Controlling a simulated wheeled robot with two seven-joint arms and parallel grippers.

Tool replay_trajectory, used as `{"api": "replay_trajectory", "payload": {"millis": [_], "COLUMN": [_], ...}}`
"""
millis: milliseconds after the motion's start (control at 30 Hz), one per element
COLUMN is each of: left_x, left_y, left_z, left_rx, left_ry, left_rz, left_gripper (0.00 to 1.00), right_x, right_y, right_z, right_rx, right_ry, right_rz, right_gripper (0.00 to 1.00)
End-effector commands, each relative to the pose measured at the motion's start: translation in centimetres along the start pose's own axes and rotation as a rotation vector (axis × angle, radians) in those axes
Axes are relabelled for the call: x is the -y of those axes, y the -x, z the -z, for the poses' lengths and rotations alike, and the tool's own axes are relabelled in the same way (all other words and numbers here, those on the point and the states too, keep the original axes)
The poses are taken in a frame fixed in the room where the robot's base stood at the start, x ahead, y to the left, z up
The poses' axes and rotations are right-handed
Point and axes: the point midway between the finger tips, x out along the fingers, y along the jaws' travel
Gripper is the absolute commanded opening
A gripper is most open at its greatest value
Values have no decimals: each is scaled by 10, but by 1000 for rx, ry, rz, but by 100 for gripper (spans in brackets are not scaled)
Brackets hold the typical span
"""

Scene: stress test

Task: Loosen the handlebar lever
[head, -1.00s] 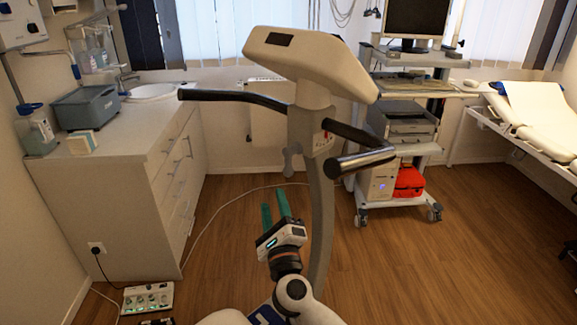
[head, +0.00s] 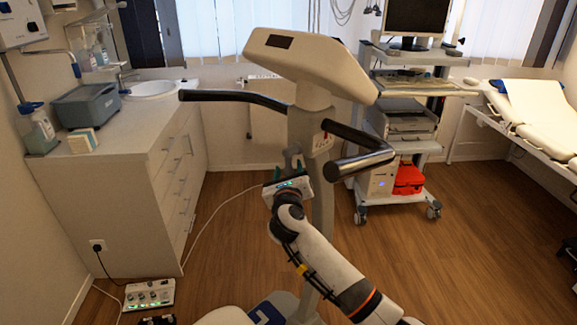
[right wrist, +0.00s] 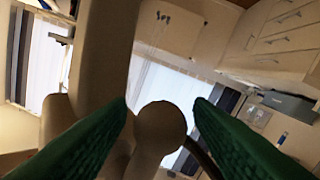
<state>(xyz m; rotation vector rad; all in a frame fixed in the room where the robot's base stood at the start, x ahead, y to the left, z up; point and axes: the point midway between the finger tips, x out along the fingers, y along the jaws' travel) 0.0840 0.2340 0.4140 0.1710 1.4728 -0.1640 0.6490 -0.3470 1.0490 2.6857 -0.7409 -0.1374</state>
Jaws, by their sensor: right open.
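The handlebar lever (head: 293,151) is a pale lever on the left side of the exercise bike's column (head: 323,200), below the handlebars (head: 235,97). In the head view most of it is hidden by my right gripper (head: 290,170). In the right wrist view its round knob (right wrist: 160,128) sits between the two green fingers of my right gripper (right wrist: 161,102). My left gripper is not in view.
A cabinet (head: 150,190) stands at left, a wheeled equipment cart (head: 405,150) at back right, and a bed (head: 540,125) at far right. A control box (head: 150,295) lies on the floor.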

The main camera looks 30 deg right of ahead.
Motion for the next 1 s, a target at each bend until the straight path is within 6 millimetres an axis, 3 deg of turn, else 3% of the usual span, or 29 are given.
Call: {"api": "replay_trajectory", "payload": {"millis": [200, 500, 800, 1000], "left_x": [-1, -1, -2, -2], "left_y": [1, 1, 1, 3], "left_z": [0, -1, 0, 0], "left_rx": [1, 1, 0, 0], "left_ry": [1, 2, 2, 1], "left_rz": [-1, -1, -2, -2], "left_gripper": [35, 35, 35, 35], "right_x": [0, 0, 0, 0], "right_y": [-18, -20, -20, -20], "right_z": [0, 0, 0, 0], "right_rx": [1, 0, 0, 2], "right_ry": [1, 0, 0, 2], "right_rz": [1, 1, 1, 2], "right_gripper": [47, 47, 0, 0]}}
